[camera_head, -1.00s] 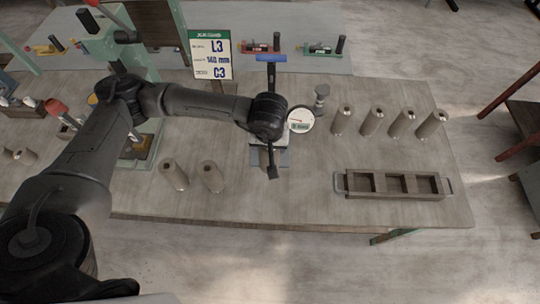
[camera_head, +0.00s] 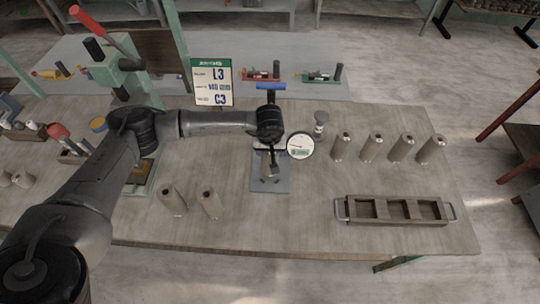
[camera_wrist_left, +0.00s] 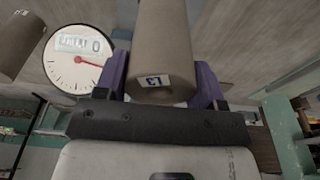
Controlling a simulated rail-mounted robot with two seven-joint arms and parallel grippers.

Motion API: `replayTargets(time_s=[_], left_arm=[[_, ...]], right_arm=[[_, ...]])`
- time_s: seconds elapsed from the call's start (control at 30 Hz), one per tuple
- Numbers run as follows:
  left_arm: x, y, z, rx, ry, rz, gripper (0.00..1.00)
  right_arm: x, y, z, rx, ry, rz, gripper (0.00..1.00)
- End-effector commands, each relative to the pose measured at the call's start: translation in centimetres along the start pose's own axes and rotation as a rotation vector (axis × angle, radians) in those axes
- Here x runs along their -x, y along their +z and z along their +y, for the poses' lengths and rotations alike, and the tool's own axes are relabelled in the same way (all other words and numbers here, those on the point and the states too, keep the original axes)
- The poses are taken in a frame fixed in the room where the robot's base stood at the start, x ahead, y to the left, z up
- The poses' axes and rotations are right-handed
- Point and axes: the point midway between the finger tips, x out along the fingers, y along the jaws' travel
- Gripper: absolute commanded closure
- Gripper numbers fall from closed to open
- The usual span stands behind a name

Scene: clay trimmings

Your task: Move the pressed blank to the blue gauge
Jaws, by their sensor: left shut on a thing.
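The pressed blank (camera_wrist_left: 160,45) is a brown clay cylinder with an L3 label, seen close in the left wrist view. My left gripper (camera_wrist_left: 160,85) has its purple fingers on both sides of it and is shut on it. In the head view my left gripper (camera_head: 269,168) points down over the grey base plate (camera_head: 269,185) of the gauge. The gauge has a blue bar (camera_head: 271,86) and a round white dial (camera_head: 300,146), which also shows in the left wrist view (camera_wrist_left: 78,60). My wrist hides much of the gauge; whether the blank touches it I cannot tell.
Two clay cylinders (camera_head: 172,202) stand front left of the gauge, and several (camera_head: 372,147) stand to its right. A three-compartment wooden tray (camera_head: 353,221) lies front right. A green press (camera_head: 125,72) stands left, and a sign (camera_head: 212,101) stands behind my arm.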

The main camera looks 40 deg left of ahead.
Motion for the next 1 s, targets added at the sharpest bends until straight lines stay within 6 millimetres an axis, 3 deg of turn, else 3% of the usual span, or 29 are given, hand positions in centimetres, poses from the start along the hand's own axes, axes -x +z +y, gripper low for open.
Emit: replayTargets(time_s=[0.17,0.5,0.87,0.9,1.0], left_arm=[[-0.5,-0.1,0.0,0.001,0.001,0.0,1.0],[-3.9,0.4,0.1,0.001,0.002,0.001,1.0],[-4.3,0.5,0.1,0.001,0.002,0.001,1.0],[-4.4,0.6,0.0,0.0,0.001,0.0,0.36],[-4.3,0.6,0.0,0.0,0.0,0.0,0.26]], right_arm=[[0.1,-0.1,-0.1,-0.004,-0.003,0.001,0.48],[0.5,-0.2,-0.2,-0.006,-0.005,0.001,0.48],[0.1,0.0,0.0,0.001,0.001,-0.001,0.48],[0.1,0.0,0.1,0.003,0.002,-0.001,0.48],[0.1,0.0,0.1,0.005,0.003,-0.002,0.48]])
